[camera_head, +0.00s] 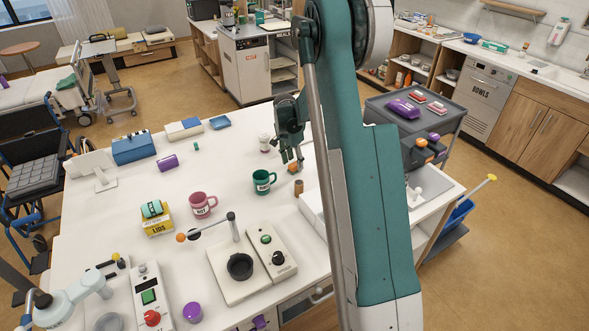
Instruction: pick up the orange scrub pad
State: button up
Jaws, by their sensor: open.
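A small orange item (293,168), which looks like the scrub pad, lies on the white counter (225,160) right below my gripper. My gripper (292,159) points down over it with its fingers apart. The fingertips are at or just above the item; I cannot tell whether they touch it. The item is partly hidden by the fingers and too small to show its shape clearly.
A green mug (263,182) stands just left of the item. A white bottle (264,142) stands behind, and a brown cylinder (299,187) in front. A pink mug (202,205) is further left. My arm hides part of the counter's right side. A grey cart (378,104) stands behind right.

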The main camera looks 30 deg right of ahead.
jog(key=shift+d+f, duration=0.2)
jog(key=shift+f, duration=1.1)
jog(key=c, duration=1)
